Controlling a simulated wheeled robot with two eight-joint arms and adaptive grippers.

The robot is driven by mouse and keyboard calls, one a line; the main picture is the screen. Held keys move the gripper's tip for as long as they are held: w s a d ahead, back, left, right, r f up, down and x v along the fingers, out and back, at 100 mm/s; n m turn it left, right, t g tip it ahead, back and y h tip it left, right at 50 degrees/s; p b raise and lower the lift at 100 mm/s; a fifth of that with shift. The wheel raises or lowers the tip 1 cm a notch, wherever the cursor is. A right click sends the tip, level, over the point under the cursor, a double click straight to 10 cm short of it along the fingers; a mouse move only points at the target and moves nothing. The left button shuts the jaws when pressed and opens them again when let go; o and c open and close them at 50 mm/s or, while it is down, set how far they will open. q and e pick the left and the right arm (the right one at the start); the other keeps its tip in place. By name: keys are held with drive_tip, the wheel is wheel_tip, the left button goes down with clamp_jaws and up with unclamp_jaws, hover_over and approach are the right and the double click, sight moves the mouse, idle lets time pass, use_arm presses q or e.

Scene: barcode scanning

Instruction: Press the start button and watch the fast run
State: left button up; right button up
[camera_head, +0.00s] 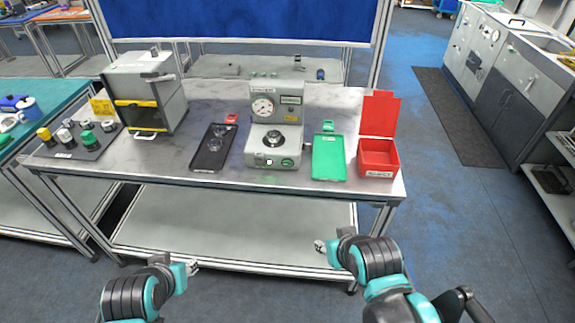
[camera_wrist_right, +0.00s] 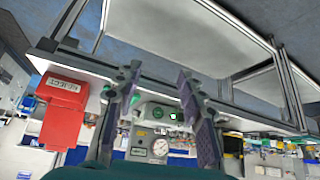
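The grey test machine (camera_head: 277,120) stands on the workbench, with a round dial gauge (camera_head: 262,107) on its upper front. A green button (camera_head: 287,162) sits low on its front, beside a small pale square. My right gripper (camera_wrist_right: 155,95) is open and empty, apart from the machine. In the head view, my right gripper (camera_head: 321,246) is below the bench's front edge. My left gripper (camera_head: 192,267) is farther left, also below it; its fingers are too small to read.
A black tray (camera_head: 211,158) with clear round pieces lies left of the machine. A green tray (camera_head: 328,160) and an open red reject bin (camera_head: 378,160) stand right. A grey cabinet (camera_head: 146,88) and a dark mat (camera_head: 77,154) with several knobs are at left.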

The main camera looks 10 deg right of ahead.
drive_tip(key=shift+w, duration=0.15)
clamp_jaws()
drive_tip(key=w+a+f+n+t+h+p, duration=0.1)
drive_tip(key=w+a+n+t+h+p, duration=0.15)
drive_tip(key=w+n, duration=1.2)
drive_tip(key=w+a+n+t+h, duration=0.1)
drive_tip(key=a+n+t, duration=0.3)
drive_tip(key=n, duration=1.4)
drive_tip(key=shift+w+a, duration=0.65)
drive_tip(key=shift+a, duration=0.95)
drive_tip(key=shift+h, duration=0.25)
